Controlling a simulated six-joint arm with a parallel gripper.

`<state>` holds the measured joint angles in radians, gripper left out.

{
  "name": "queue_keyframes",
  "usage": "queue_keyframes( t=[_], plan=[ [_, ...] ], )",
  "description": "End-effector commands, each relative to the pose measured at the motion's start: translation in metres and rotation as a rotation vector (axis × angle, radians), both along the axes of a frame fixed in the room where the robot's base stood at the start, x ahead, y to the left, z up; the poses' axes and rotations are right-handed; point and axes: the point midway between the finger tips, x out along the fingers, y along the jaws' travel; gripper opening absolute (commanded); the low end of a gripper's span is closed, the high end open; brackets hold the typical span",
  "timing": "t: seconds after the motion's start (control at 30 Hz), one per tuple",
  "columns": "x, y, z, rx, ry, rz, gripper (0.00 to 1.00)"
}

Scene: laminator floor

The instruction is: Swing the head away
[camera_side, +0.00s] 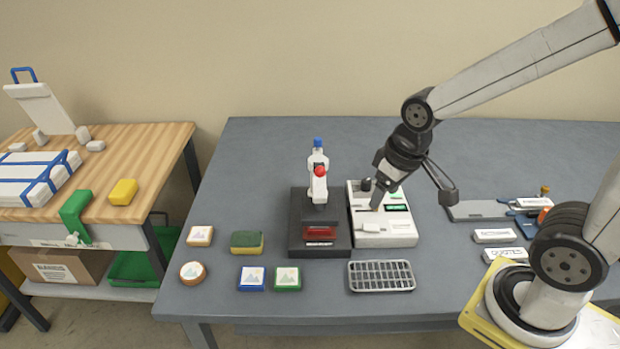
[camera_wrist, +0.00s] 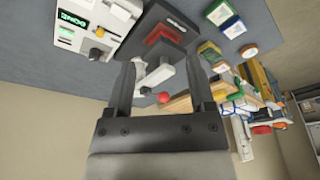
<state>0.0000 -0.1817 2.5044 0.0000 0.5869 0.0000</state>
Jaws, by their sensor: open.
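The press (camera_side: 320,245) has a dark base with a red plate (camera_side: 320,232) at its front. Above it stands the white head (camera_side: 318,187) with a blue top and a red knob (camera_side: 320,171). In the wrist view the white head (camera_wrist: 153,78) and red knob (camera_wrist: 165,97) show between my fingers, beyond them. My gripper (camera_side: 376,203) is open and empty over the white control box, to the right of the head and apart from it. Its two dark fingers also show in the wrist view (camera_wrist: 159,63).
The white control box (camera_side: 384,232) with green displays stands right beside the press. A wire-like grey tray (camera_side: 381,276) lies in front. The table behind the press is clear.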

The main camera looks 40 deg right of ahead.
Motion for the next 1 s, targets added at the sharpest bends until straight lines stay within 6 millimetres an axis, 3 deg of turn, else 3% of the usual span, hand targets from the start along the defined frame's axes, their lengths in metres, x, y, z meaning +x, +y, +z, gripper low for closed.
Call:
queue_keyframes(
  t=[0.23, 0.5, 1.0],
  plan=[
    [0.0, 0.0, 0.035, 0.0, -0.005, 0.0, 0.69],
    [0.001, 0.0, 0.062, 0.0, -0.002, 0.0, 0.69],
    [0.053, -0.014, 0.074, 0.008, -0.024, -0.001, 0.69]
  ],
)
